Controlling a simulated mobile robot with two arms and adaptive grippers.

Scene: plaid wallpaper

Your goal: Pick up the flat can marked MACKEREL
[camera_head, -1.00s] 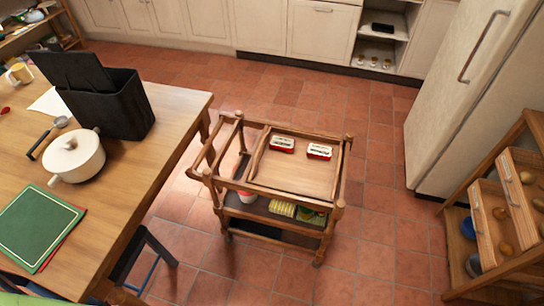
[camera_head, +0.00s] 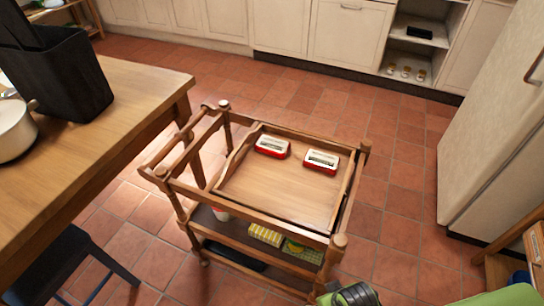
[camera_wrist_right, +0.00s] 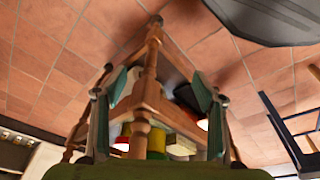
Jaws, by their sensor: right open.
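Two flat red-and-white cans lie on the wooden top tray (camera_head: 275,197) of a trolley. The left can (camera_head: 272,147) and the right can (camera_head: 321,161) sit apart near the tray's far edge. Their labels are too small to read, so I cannot tell which is MACKEREL. My right gripper (camera_wrist_right: 158,92) is open and empty in the right wrist view, with a trolley post showing between its fingers. In the head view, part of my right arm shows at the bottom, in front of the trolley's near right corner. My left gripper is not in view.
The trolley's lower shelf holds a yellow packet (camera_head: 265,234) and a green-yellow box (camera_head: 302,250). A table (camera_head: 110,150) with a black holder (camera_head: 62,75) and white pot (camera_head: 14,130) stands left. A dark chair (camera_head: 65,265) is near left, a fridge (camera_head: 495,150) right. Tiled floor lies clear behind the trolley.

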